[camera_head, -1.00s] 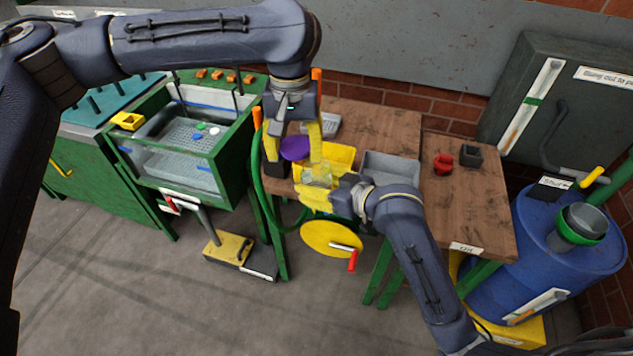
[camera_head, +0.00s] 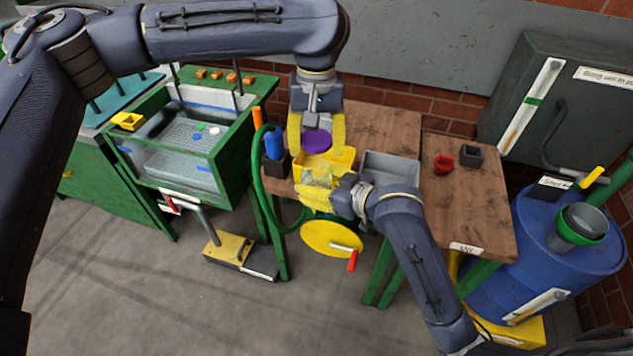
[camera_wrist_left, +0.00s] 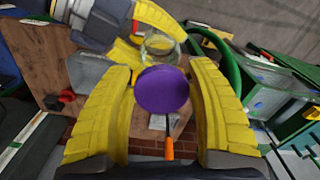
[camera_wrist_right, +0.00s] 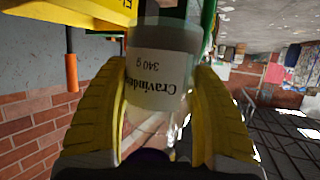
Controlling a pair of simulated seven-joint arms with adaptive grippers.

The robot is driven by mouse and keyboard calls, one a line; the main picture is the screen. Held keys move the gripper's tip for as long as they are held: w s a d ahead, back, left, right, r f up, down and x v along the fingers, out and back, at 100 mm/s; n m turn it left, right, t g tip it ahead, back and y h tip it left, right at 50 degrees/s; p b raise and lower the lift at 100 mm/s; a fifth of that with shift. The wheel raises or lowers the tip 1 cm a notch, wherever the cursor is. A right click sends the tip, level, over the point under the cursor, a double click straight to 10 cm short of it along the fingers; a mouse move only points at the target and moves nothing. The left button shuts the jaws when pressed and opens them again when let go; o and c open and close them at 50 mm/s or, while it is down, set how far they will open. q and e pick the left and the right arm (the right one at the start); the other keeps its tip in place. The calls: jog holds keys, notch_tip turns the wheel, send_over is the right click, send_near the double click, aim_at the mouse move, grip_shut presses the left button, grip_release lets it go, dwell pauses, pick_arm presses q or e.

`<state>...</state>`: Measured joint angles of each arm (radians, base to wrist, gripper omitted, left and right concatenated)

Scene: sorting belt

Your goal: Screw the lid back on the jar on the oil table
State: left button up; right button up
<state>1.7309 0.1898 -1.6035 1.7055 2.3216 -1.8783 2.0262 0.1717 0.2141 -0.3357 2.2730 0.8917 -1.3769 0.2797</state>
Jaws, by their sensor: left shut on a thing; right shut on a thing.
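The purple lid (camera_head: 316,141) is held in my left gripper (camera_head: 316,147), whose yellow fingers stand on either side of it. The lid fills the middle of the left wrist view (camera_wrist_left: 162,90). The clear jar (camera_head: 318,179) is in my right gripper (camera_head: 322,186), in front of the table. In the right wrist view the jar (camera_wrist_right: 160,75) sits between both fingers, and its pale label reads "340 g". In the head view the lid is above the jar and apart from it. In the left wrist view the jar's open round rim (camera_wrist_left: 160,46) shows beyond the lid.
A yellow bin (camera_head: 345,157) and a grey bin (camera_head: 390,168) stand behind the jar. A blue bottle (camera_head: 273,143) stands left of my left gripper. A red object (camera_head: 443,163) and a small dark box (camera_head: 471,156) are on the right table. A yellow wheel (camera_head: 331,238) hangs below the jar.

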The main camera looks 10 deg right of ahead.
aim_at(316, 159)
pick_arm(q)
jog(key=shift+f, duration=1.6)
jog(key=shift+s+f, duration=0.2)
jog(key=shift+s, duration=0.1)
jog(key=shift+f, duration=0.15)
jog(key=shift+f, duration=0.75)
jog(key=shift+f, duration=0.55)
